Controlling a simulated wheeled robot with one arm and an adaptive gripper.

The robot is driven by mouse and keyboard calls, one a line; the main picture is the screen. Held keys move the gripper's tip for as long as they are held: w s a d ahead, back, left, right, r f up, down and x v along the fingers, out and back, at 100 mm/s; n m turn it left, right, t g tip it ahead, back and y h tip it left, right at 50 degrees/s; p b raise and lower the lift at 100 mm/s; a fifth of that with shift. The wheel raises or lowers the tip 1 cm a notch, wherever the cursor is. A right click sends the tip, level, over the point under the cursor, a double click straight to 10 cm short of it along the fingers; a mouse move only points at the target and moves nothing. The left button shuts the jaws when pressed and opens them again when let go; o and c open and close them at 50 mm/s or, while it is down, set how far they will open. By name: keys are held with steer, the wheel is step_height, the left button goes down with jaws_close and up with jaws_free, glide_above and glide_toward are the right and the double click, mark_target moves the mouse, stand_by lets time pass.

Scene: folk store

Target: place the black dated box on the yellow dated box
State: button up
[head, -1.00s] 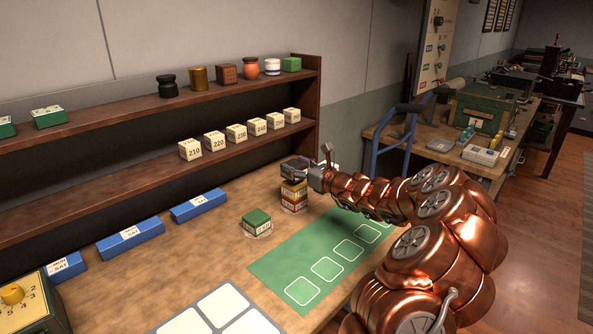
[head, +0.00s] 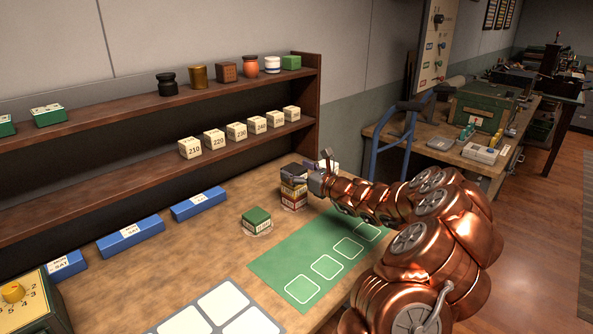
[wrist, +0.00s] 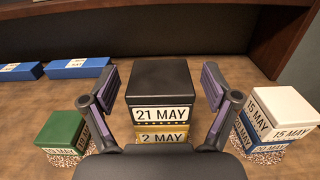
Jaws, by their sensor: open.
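The black dated box (wrist: 160,82), labelled 21 MAY, rests on top of the yellow dated box (wrist: 162,138), labelled 2 MAY, in the wrist view. The two look upright and closely lined up. In the head view the black box (head: 292,172) tops a small stack, with the yellow box (head: 293,188) beneath it and a reddish layer lower down. My gripper (wrist: 160,88) is open, one finger on each side of the black box, with visible gaps to it. In the head view my gripper (head: 300,177) is at the stack's top.
A green dated box (head: 257,220) stands left of the stack. A white dated box (wrist: 278,113) tops another stack to the right. Blue long boxes (head: 198,204) lie by the shelf (head: 150,185). A green mat (head: 275,265) lies in front.

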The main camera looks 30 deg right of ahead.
steer(key=shift+r, duration=0.1)
steer(key=b+v, duration=0.1)
steer(key=v, duration=1.1)
